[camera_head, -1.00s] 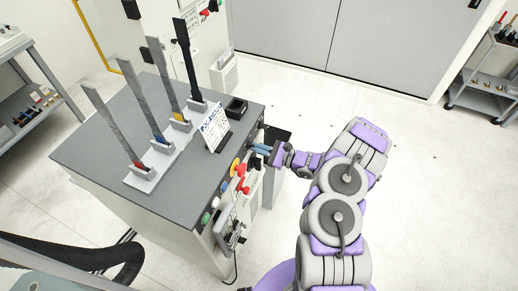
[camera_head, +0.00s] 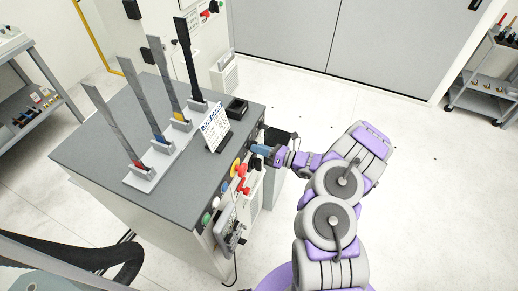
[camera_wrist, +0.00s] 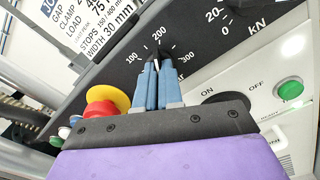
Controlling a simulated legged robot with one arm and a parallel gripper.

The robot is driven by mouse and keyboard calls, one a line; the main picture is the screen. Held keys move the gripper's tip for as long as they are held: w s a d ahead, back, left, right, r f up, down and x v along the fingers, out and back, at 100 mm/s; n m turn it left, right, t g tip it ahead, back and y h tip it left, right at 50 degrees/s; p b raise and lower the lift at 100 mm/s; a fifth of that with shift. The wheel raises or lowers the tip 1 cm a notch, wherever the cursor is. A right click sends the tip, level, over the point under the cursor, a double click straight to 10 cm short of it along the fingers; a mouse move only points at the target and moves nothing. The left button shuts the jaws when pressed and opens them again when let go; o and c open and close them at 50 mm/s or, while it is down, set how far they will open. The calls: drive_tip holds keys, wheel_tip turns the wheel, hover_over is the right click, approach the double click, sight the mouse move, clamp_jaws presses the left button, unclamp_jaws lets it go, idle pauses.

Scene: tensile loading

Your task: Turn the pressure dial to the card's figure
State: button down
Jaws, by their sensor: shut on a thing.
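My gripper (camera_head: 260,150) is at the front panel of the grey-topped cabinet. In the wrist view its blue fingers (camera_wrist: 158,68) are shut on the black pressure dial (camera_wrist: 164,49), which they mostly hide. The scale around the dial shows 100, 200 and 300, with part of "bar" visible. A small white mark shows between the fingertips, but I cannot read an exact setting. The card (camera_head: 215,128) stands on the cabinet top. In the wrist view the card (camera_wrist: 90,28) is cut off, with GAP, CLAMP, LOAD, STOPS and WIDTH 30 mm lines showing.
A red and yellow stop button (camera_wrist: 107,100) is close left of my fingers. A black ON/OFF switch (camera_wrist: 226,108) and a green button (camera_wrist: 290,90) are to the right. A kN scale (camera_wrist: 240,22) is above. A rack of metal strips (camera_head: 147,178) stands on the cabinet top.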

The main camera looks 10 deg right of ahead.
drive_tip(key=shift+w+d+r+m, duration=0.1)
drive_tip(key=shift+w+r+m, duration=0.05)
drive_tip(key=shift+m, duration=0.75)
drive_tip(key=c, duration=1.4)
unclamp_jaws()
drive_tip(key=shift+o, duration=0.6)
drive_tip(key=p+v, duration=0.1)
drive_tip(key=v, duration=1.6)
drive_tip(key=shift+d+p, duration=0.2)
drive_tip(key=shift+p, duration=0.2)
